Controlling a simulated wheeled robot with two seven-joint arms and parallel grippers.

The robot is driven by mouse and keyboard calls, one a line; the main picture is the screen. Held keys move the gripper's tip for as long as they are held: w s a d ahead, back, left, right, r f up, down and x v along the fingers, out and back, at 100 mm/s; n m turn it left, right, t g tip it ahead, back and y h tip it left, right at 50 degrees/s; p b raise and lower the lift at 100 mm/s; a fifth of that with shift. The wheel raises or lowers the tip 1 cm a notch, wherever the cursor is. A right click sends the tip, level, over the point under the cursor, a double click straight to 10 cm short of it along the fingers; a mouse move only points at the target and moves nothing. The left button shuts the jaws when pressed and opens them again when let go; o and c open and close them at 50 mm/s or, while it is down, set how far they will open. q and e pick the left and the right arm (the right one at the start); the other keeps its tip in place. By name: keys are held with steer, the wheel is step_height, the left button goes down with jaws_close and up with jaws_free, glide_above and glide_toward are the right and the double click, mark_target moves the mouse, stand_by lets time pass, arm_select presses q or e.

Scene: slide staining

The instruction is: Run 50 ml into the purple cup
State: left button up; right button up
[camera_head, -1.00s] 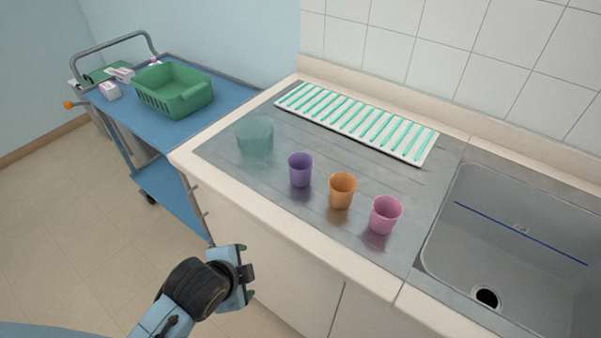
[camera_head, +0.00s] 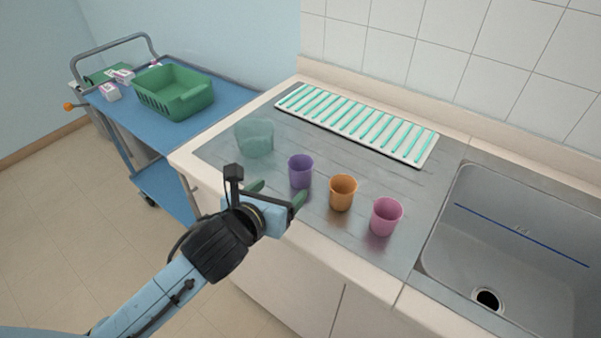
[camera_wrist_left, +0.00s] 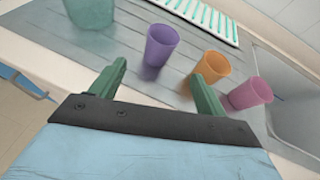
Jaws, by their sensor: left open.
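The purple cup (camera_head: 300,172) stands upright on the metal drainboard, left of an orange cup (camera_head: 342,193) and a pink cup (camera_head: 386,216). A translucent teal vessel (camera_head: 254,138) stands behind and left of the purple cup. My left gripper (camera_head: 277,193) is open and empty at the front edge of the counter, just in front of the purple cup and apart from it. In the left wrist view the purple cup (camera_wrist_left: 161,45) shows beyond and between the two green fingertips (camera_wrist_left: 160,82). The cups' contents cannot be made out. My right gripper is not in view.
A white tray with teal strips (camera_head: 358,122) lies along the back of the drainboard. A sink (camera_head: 520,240) with a blue line is at the right. A blue trolley (camera_head: 226,98) with a green basket (camera_head: 172,88) stands at the left.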

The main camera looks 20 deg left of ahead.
mark_target(296, 178)
arm_select(q)
steer(key=b+x, duration=0.1)
steer(key=x, duration=0.6)
steer(key=shift+w+d+f, duration=0.1)
steer(key=shift+w+f, duration=0.05)
steer(key=shift+w, duration=0.15)
steer(key=x, duration=0.2)
steer(key=b+x, duration=0.1)
steer(key=x, duration=0.1)
steer(key=shift+s+f, duration=0.15)
steer(key=shift+f, duration=0.15)
steer(key=shift+w+d+f, duration=0.1)
steer(key=shift+w+f, duration=0.05)
steer(key=shift+w, duration=0.25)
steer(key=shift+w+b, duration=0.2)
steer(key=shift+b, duration=0.1)
steer(key=shift+c, duration=0.4)
steer(key=c, duration=0.9)
steer(key=shift+c, duration=0.2)
step_height(296, 178, up, 10)
steer(key=p, duration=0.2)
steer(key=shift+p, duration=0.3)
